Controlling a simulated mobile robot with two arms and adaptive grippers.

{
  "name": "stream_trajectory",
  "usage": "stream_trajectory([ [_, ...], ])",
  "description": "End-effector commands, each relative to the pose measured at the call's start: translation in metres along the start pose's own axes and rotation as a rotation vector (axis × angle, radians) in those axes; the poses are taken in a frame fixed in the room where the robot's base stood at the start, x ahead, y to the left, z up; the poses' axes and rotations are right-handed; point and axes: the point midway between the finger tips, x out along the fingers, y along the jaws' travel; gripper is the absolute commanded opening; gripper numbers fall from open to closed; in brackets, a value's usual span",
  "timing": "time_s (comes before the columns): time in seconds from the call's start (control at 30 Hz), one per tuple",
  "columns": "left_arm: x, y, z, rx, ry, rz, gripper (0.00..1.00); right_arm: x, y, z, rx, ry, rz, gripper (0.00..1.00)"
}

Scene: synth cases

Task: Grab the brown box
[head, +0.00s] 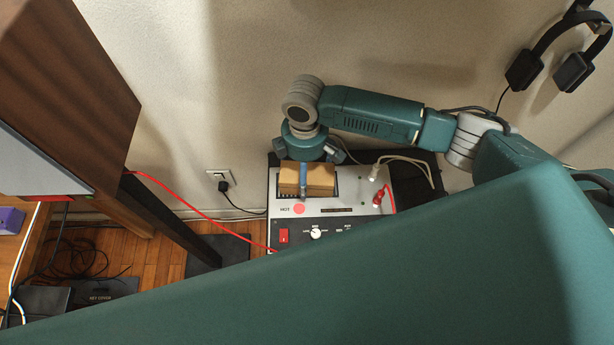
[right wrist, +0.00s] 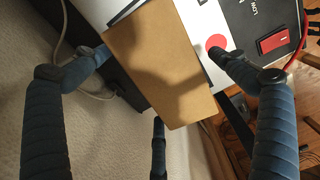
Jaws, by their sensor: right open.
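The brown box (head: 320,182) sits on top of a grey and black device (head: 342,220) on the floor by the wall. In the right wrist view the box (right wrist: 160,65) fills the upper middle, tilted in the picture. My right gripper (head: 303,172) is over the box, with one blue finger in front of it. In the right wrist view its fingers (right wrist: 157,55) are spread open, one on each side of the box and one below it in the picture. Whether any finger touches the box I cannot tell. My left gripper is not in view.
The device carries a "HOT" label beside a red dot (head: 299,209), a red switch (head: 283,236) and plugged cables (head: 378,198). A red cable (head: 200,212) runs left from it. A wooden cabinet (head: 75,70) stands at left. Headphones (head: 550,60) hang at upper right.

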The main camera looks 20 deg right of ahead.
Motion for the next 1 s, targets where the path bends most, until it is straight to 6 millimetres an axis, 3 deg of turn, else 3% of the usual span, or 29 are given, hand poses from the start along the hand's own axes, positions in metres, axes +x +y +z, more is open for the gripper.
stream_trajectory([
  [0.07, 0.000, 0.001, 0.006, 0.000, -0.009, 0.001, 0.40, 0.000, 0.000, 0.000, 0.000, 0.000, 0.000, 0.97],
  [0.33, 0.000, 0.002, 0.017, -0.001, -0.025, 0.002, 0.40, 0.000, 0.000, 0.000, 0.000, -0.001, 0.000, 0.45],
  [0.77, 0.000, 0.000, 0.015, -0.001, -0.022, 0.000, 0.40, -0.004, 0.001, 0.000, 0.000, 0.000, 0.001, 0.43],
  [1.0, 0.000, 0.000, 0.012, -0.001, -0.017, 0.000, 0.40, -0.031, 0.001, -0.001, -0.002, 0.003, 0.004, 0.43],
])
